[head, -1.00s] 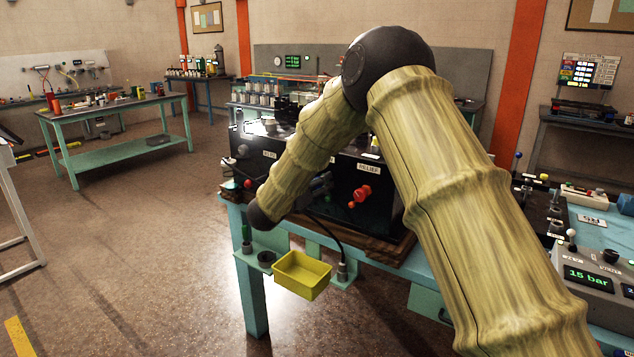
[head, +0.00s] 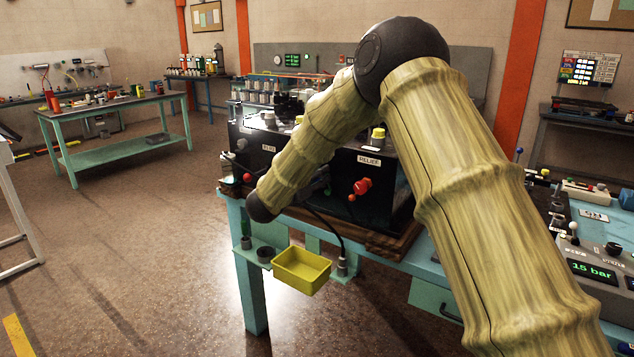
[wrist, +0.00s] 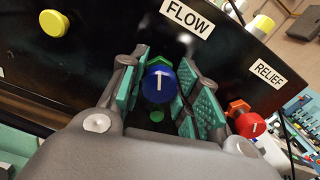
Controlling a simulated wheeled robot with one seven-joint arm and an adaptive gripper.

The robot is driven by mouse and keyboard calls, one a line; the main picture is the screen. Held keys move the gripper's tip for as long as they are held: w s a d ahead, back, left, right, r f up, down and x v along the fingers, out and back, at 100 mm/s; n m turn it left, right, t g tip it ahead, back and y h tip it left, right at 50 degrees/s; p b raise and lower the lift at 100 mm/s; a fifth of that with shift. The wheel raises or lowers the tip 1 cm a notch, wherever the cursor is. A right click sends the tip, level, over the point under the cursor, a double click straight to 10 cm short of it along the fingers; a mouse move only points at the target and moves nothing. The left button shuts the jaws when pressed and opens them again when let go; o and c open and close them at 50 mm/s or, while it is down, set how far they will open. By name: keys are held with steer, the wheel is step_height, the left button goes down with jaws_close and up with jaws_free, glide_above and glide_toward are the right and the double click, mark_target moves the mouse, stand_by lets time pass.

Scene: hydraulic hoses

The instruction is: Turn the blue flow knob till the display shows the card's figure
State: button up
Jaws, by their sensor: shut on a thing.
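The blue flow knob (wrist: 158,83) with a white pointer line shows in the wrist view, below the FLOW label (wrist: 187,16). The pointer line stands nearly upright in that view. My gripper (wrist: 170,92) has its teal-padded fingers on either side of the knob and is shut on it. In the head view my arm hides the knob and the gripper. A display (head: 592,271) at the right reads 15 bar. A second display is cut off by the right edge. A small white card (head: 594,215) lies on the bench, its figure too small to read surely.
A red RELIEF knob (wrist: 250,124) sits close to the right of my fingers. A yellow knob (wrist: 53,23) is at upper left. A yellow bin (head: 301,270) hangs at the bench front. The floor to the left is open.

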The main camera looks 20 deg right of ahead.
steer(key=shift+d+f+m+b, duration=0.15)
steer(key=shift+m+b, duration=1.05)
steer(key=shift+b, duration=2.55)
steer(key=shift+a+f+m+b, duration=0.15)
steer(key=shift+m+b, duration=1.05)
steer(key=shift+b, duration=2.55)
steer(key=m+b, duration=0.5)
steer(key=b, duration=1)
steer(key=shift+s+d+f+b, duration=0.1)
steer(key=shift+f+b, duration=0.05)
steer(key=shift+b, duration=0.2)
steer(key=m+b, duration=0.6)
steer(key=b, duration=0.9)
steer(key=shift+f+m, duration=0.1)
steer(key=shift+m, duration=0.3)
steer(key=m+b, duration=0.1)
steer(key=b, duration=0.1)
steer(key=shift+m+b, duration=0.3)
steer(key=shift+b, duration=0.1)
steer(key=shift+m+b, duration=0.6)
steer(key=shift+b, duration=0.4)
steer(key=shift+r+m+b, duration=0.25)
steer(key=shift+m+b, duration=0.15)
steer(key=shift+b, duration=0.15)
steer(key=o, duration=1)
steer(key=shift+s+r, duration=0.1)
